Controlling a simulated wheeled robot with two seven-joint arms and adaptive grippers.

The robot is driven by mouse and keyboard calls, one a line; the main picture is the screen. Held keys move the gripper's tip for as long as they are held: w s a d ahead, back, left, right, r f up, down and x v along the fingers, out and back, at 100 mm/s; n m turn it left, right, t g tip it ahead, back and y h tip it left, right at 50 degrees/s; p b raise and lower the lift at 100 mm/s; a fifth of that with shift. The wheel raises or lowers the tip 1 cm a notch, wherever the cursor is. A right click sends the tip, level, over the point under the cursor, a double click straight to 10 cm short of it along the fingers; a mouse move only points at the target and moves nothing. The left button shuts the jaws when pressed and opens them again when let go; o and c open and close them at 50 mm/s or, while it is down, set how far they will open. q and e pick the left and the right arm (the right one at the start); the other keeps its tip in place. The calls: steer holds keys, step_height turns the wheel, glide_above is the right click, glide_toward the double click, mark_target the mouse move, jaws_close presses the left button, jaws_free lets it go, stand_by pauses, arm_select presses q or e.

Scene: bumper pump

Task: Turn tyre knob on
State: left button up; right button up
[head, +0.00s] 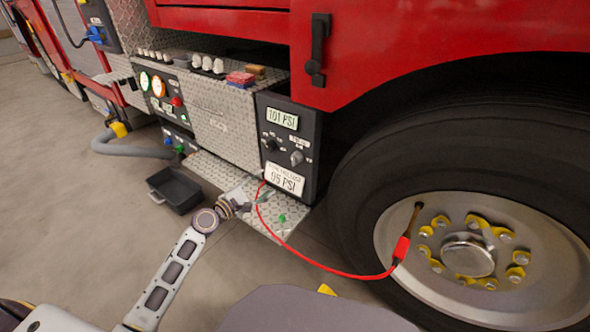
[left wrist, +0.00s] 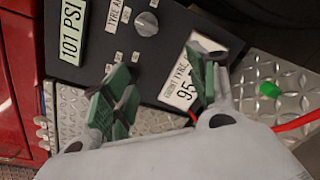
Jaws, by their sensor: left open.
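The black control panel (head: 287,118) on the truck has an upper screen reading 101 PSI and a lower tyre readout. The grey tyre knob (head: 297,158) sits on its right half. In the left wrist view, the knob (left wrist: 146,24) is beside a label starting "TYRE A", beyond the fingertips. My left gripper (head: 256,188) is just left of the panel's lower part, apart from the knob. Its green-padded fingers (left wrist: 163,84) are spread, with nothing between them. My right gripper is out of view.
A red hose (head: 318,262) runs from below the panel to the big tyre's (head: 362,165) wheel. A diamond-plate step (head: 275,217) with a green fitting (head: 282,218) lies below the panel. A black tray (head: 175,190) is on the floor. Another gauge panel (head: 158,87) is further left.

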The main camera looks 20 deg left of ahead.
mark_target(292, 161)
arm_select(q)
steer(key=shift+s+d+r+n+h+b, duration=0.15)
steer(key=shift+d+r+h+b, duration=0.2)
steer(key=shift+r, duration=0.3)
steer(key=shift+s+d+r+n+h+b, duration=0.15)
steer(key=shift+d+r+b, duration=0.25)
steer(key=shift+r, duration=0.25)
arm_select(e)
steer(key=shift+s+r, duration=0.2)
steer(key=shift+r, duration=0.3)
arm_select(q)
steer(key=shift+w, duration=0.25)
